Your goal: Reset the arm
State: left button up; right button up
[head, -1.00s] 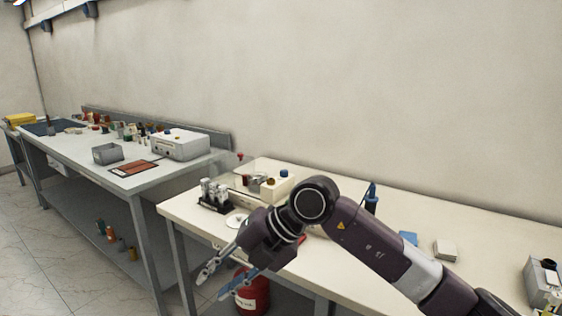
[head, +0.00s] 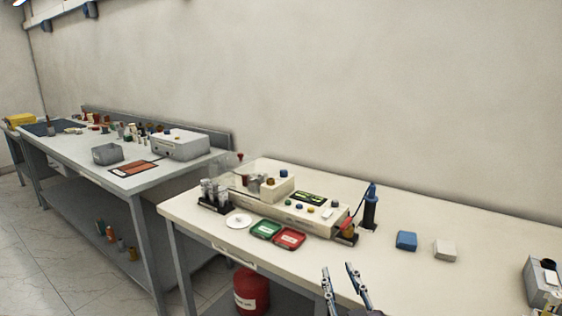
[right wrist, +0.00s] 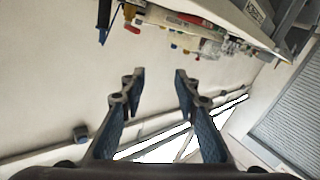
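My right gripper (head: 338,268) shows at the lower middle of the head view, its two fingers pointing up and apart. It is in front of the front edge of the right workbench (head: 420,275) and holds nothing. The right wrist view also shows the right gripper (right wrist: 158,75), with both fingers spread and an empty gap between them. Most of the right arm is outside the head view. My left gripper is not in view.
The bench carries a control unit (head: 305,216), a green tray (head: 265,229), a red tray (head: 289,238), a blue block (head: 406,240) and a grey-white block (head: 445,250). A red canister (head: 251,291) stands underneath.

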jog(key=s+d+f+m+g+h, duration=0.1)
jog(key=s+d+f+g, duration=0.15)
jog(key=f, duration=0.35)
jog(key=s+d+f+m+g+h, duration=0.1)
jog(key=s+d+f+g, duration=0.1)
jog(key=s+f, duration=0.3)
jog(key=s+d+f+g, duration=0.2)
jog(key=s+f+g, duration=0.3)
jog(key=s+f, duration=0.5)
jog(key=s+d+f+g, duration=0.2)
jog(key=s+f+g, duration=0.35)
jog(key=s, duration=0.85)
notch_tip(320, 180, down, 27)
jog(key=s+g, duration=0.1)
jog(key=s, duration=0.1)
jog(key=s+d+f+n+g, duration=0.1)
jog(key=s+d+f, duration=0.1)
jog(key=s+f, duration=1.4)
jog(key=shift+s+d, duration=0.25)
jog(key=shift+s, duration=0.15)
